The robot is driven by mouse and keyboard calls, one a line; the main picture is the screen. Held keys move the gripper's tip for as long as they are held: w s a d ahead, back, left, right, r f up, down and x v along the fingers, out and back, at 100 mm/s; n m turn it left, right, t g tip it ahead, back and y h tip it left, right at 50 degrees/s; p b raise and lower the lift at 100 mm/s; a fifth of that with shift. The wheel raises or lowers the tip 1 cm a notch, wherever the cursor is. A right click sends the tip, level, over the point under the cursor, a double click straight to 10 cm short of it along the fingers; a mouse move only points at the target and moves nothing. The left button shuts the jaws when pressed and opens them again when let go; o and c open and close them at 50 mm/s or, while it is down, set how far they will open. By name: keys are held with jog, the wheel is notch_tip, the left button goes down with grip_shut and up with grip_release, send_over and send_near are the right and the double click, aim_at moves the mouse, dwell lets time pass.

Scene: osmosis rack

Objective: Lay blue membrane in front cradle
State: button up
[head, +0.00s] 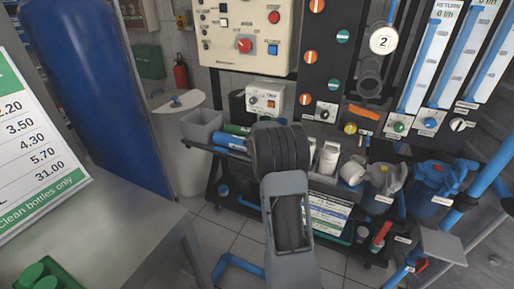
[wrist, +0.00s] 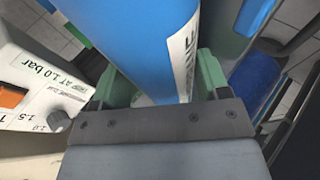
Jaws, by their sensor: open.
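The blue membrane (head: 226,140) is a blue tube with a white label, lying on the dark rack shelf. In the wrist view the blue membrane (wrist: 140,40) runs from the top down between the two green fingers of my gripper (wrist: 160,85). The gripper is open, with a finger on each side of the tube; whether either finger touches it I cannot tell. In the head view my own arm hides the gripper and the tube's right end. I cannot make out the front cradle.
A green tube (head: 237,130) lies just behind the blue one. A grey bin (head: 202,126) stands at the shelf's left end. A white control box (head: 265,99) stands behind, and a white box (wrist: 40,95) is close left in the wrist view.

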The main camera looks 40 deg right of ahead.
jog(key=shift+s+a+f, duration=0.3)
jog(key=shift+s+f, duration=0.15)
jog(key=shift+c, duration=0.3)
jog(key=shift+o, duration=0.7)
jog(key=w+r+p+v, duration=0.1)
jog(key=p+v, duration=0.1)
jog(key=v, duration=1.1)
jog(key=shift+s+r, duration=0.25)
jog(key=s+a+f+m+g+y+p, duration=0.1)
jog(key=s+a+m+g+p, duration=0.35)
jog(key=s, duration=0.45)
jog(key=s+a+r+m+y+p, duration=0.1)
jog(key=s+a+r+p, duration=0.3)
jog(key=a, duration=0.5)
jog(key=s+a+r+m+y+p, duration=0.2)
jog(key=s+a+r+p, duration=0.3)
jog(key=s+a+r, duration=0.4)
notch_tip(320, 180, up, 2)
jog(key=shift+a+r+y+p, duration=0.1)
jog(key=shift+a+y+p, duration=0.2)
jog(key=shift+y, duration=0.5)
jog(key=shift+t, duration=0.25)
